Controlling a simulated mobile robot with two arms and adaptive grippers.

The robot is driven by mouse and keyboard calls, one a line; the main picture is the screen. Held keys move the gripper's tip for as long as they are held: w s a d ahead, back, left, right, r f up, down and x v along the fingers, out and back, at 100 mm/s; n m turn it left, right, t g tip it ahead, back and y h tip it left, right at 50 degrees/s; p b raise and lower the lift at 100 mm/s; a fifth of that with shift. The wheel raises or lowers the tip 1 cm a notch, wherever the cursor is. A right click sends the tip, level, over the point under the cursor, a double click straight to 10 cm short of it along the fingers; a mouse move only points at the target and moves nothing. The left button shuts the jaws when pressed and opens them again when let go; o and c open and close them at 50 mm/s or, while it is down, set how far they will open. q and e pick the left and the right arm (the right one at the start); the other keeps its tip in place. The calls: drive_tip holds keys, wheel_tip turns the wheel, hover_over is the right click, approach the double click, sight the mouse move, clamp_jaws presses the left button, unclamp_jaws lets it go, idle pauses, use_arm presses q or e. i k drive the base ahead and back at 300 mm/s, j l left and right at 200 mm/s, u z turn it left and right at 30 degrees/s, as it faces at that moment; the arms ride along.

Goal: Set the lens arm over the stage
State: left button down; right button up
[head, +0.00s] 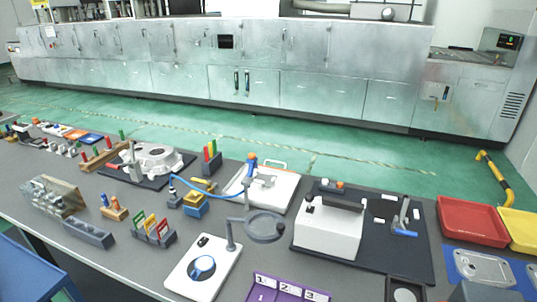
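The white base plate (182,282) lies near the front middle of the table. It carries a grey post (230,237) at its right side and a small round stage (202,267) with a blue disc near its centre. The lens arm reaches right from the post, and its dark round lens ring (265,226) hangs beyond the plate's right edge, away from the stage. A small black piece (203,241) is at the plate's far end. Neither of my grippers is in view.
A purple numbered tray (286,292) lies right of the plate, near the front. A white block (329,230) on a dark mat stands right of the lens ring. A coloured-tab rack (153,234) stands to the left. Red (472,221) and yellow bins are far right.

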sight(280, 227)
drive_tip(key=k+l, duration=0.15)
drive_tip(key=l, duration=0.2)
drive_tip(key=k+l, duration=0.1)
drive_tip(key=l, duration=0.25)
drive_tip(key=k+l, duration=0.15)
drive_tip(key=l, duration=0.2)
drive_tip(key=k+l, duration=0.15)
drive_tip(key=l, duration=0.2)
